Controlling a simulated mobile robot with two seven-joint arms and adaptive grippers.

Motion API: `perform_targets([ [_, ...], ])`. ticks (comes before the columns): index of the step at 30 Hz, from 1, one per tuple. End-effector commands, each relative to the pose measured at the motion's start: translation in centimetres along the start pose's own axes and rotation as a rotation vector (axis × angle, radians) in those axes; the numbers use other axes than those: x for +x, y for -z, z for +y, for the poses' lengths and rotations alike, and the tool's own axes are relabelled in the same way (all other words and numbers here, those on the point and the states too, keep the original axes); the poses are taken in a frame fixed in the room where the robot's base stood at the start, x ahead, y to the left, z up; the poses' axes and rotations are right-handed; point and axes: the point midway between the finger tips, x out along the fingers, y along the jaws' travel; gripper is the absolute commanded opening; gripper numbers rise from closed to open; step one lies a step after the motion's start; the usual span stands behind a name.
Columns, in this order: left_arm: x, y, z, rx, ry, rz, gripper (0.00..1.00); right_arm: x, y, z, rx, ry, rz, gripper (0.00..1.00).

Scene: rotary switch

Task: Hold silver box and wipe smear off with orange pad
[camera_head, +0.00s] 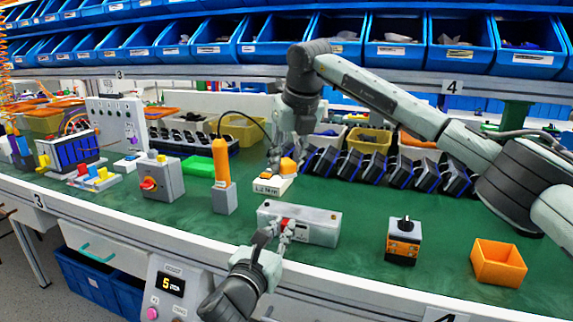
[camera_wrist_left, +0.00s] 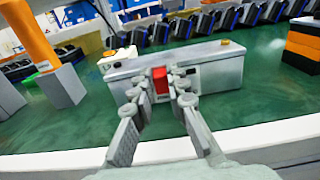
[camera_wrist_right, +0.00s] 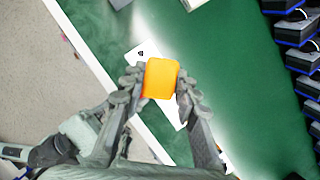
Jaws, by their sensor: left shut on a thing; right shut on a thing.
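The silver box (camera_head: 318,226) lies long side forward on the green bench. My left gripper (camera_head: 284,230) is at its front face, shut on the red part (camera_wrist_left: 160,79) that stands out from it. The box also shows in the left wrist view (camera_wrist_left: 215,72); a small brownish spot (camera_wrist_left: 226,42) is on its top, and I cannot tell whether this is the smear. My right gripper (camera_head: 282,163) is shut on the orange pad (camera_wrist_right: 161,78), behind the box. A white labelled block (camera_head: 271,186) is just below the pad; I cannot tell whether they touch.
An orange post (camera_head: 221,160) on a grey base and a grey switch box (camera_head: 160,178) stand left. A black-and-orange block (camera_head: 403,240) and an orange open bin (camera_head: 497,263) stand right. Dark units (camera_head: 370,168) line the back. Bench between box and black-and-orange block is clear.

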Motion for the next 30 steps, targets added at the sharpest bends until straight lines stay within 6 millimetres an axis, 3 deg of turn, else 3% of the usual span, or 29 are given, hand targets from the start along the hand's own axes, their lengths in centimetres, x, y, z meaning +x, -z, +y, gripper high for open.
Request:
perform_targets([
  [13, 0.0, 0.0, 0.0, 0.000, 0.000, 0.001, 0.00, 0.6, 0.2, 0.0, 0.001, 0.000, 0.000, 0.00],
  [30, 0.0, 0.0, 0.0, 0.000, 0.000, 0.001, 0.00, 5.6, 2.4, 0.0, 0.000, 0.000, -0.001, 0.00],
])
